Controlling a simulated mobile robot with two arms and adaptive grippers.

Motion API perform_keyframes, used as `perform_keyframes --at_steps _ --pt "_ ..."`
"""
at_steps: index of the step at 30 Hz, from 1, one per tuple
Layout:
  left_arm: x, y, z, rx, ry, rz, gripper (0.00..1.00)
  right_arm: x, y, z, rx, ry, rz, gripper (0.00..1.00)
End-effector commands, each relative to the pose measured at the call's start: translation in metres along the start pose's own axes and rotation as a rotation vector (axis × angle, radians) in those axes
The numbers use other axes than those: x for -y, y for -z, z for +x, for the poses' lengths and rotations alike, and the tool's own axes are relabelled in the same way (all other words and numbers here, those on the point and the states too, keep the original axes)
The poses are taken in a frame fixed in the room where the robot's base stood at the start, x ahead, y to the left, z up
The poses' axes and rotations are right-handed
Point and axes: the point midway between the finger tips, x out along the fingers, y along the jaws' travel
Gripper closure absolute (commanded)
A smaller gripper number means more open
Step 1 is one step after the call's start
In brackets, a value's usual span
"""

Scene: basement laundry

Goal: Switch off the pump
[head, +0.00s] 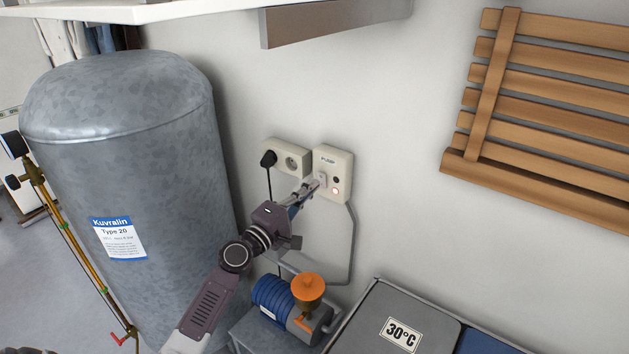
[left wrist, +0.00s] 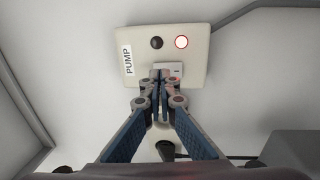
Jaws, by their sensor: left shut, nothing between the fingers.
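The blue pump (head: 273,296) with an orange cap sits below. My right gripper is not in view.
A double socket (head: 292,159) with a black plug is left of the box. A large grey tank (head: 130,150) stands at left. A grey bin lid (head: 385,325) marked 30°C is at lower right. A shelf (head: 200,8) overhangs above; a wooden slatted rack (head: 545,95) is at right.

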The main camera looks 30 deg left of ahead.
Motion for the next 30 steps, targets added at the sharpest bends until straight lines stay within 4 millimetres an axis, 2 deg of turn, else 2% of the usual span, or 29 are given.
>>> perform_keyframes --at_steps 6,19,23,27,30 --pt "0.000 0.000 0.018 0.000 0.000 0.000 1.00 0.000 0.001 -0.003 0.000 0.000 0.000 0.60" --pt "0.000 0.000 0.020 0.001 0.001 0.000 1.00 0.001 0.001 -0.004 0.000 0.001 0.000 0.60" --pt "-0.004 0.000 0.022 0.000 0.014 0.001 1.00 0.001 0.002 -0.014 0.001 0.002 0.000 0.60" --pt "-0.008 0.000 0.026 0.001 0.046 0.000 1.00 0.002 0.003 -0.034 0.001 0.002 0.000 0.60" --pt "-0.001 0.000 0.025 0.001 0.047 0.000 1.00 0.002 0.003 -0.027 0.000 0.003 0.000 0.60"
